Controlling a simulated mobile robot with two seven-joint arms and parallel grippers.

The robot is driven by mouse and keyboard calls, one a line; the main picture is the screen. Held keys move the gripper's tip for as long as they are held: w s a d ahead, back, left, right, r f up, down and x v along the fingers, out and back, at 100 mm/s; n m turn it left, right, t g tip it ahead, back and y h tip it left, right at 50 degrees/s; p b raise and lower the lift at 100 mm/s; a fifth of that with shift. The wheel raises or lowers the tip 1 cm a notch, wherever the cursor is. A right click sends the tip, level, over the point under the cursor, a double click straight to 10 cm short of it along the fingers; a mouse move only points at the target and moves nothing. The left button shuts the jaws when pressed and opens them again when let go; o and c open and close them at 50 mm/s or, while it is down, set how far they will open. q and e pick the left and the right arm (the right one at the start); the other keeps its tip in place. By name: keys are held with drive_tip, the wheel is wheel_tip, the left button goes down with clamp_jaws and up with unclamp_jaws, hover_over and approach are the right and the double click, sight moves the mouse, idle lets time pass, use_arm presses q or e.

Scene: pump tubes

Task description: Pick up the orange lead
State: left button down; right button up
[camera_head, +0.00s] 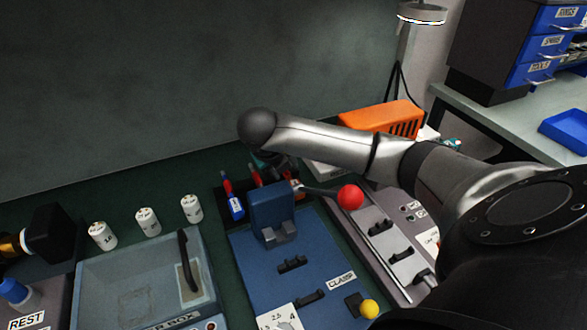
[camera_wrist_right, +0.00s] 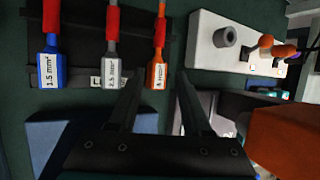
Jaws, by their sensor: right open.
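The orange lead (camera_wrist_right: 157,72) hangs at the top middle of the right wrist view, with a red sleeve above its orange labelled block. My right gripper (camera_wrist_right: 159,75) is open and empty, its two dark fingers apart on either side of the orange block in the picture. I cannot tell how far the fingers are from it in depth. To its left are a grey lead (camera_wrist_right: 112,65) marked 2.5 mm² and a blue lead (camera_wrist_right: 52,66) marked 1.5 mm². In the head view my right arm partly covers the leads, and the blue lead (camera_head: 236,206) shows there. My left gripper is not seen.
A blue clamp press (camera_head: 272,207) with a red-knobbed lever (camera_head: 350,197) stands close below the leads. An orange box (camera_head: 383,119) is behind the arm. A grey box (camera_head: 140,280) and white canisters (camera_head: 148,222) are at left.

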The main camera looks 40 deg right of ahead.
sight(290, 180)
drive_tip(key=shift+b+x, duration=0.85)
drive_tip(key=shift+x, duration=3.45)
drive_tip(key=shift+w+a, duration=0.1)
drive_tip(key=shift+a, duration=0.05)
clamp_jaws()
drive_tip(key=shift+a+f, duration=0.1)
